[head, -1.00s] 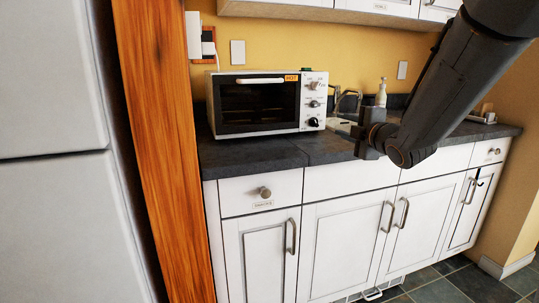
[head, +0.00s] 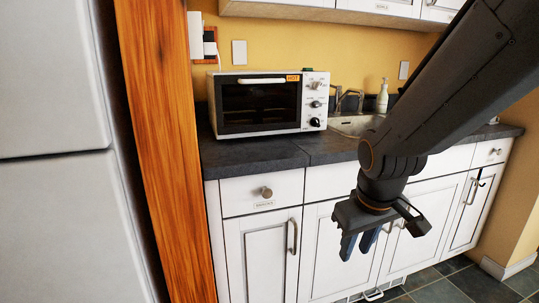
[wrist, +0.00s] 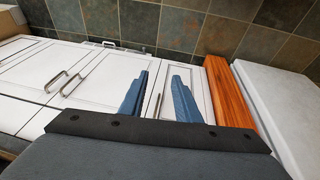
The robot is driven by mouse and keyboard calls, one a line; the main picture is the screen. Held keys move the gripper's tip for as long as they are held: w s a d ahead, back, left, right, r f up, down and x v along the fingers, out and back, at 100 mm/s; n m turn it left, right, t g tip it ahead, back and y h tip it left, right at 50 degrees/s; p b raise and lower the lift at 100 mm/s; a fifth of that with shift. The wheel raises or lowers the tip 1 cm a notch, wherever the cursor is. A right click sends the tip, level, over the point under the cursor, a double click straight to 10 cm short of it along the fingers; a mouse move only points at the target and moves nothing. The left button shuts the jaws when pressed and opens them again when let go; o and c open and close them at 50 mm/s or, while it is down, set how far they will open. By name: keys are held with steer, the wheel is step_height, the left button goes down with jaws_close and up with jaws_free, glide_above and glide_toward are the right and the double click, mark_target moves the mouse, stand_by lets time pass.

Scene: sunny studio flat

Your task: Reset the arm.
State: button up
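My gripper (head: 358,246) hangs in front of the white lower cabinets, below the counter edge, with its fingers pointing down in the head view. Its two blue fingers stand apart with nothing between them; they also show in the wrist view (wrist: 160,97). The gripper is open and empty. My dark arm comes in from the upper right and hides part of the counter and cabinets.
A white toaster oven (head: 268,103) with an orange label stands on the dark counter (head: 250,155). A wooden post (head: 160,150) and white fridge (head: 60,220) stand at left. Tiled floor (wrist: 180,28) is clear.

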steer(key=s+a+f+m+g, duration=0.1)
steer(key=s+a+m+g, duration=0.25)
steer(key=s, duration=0.75)
steer(key=d+r+p, duration=0.4)
steer(key=r+p, duration=0.2)
steer(key=p, duration=0.6)
steer(key=shift+s+d, duration=0.25)
steer(key=shift+s, duration=0.05)
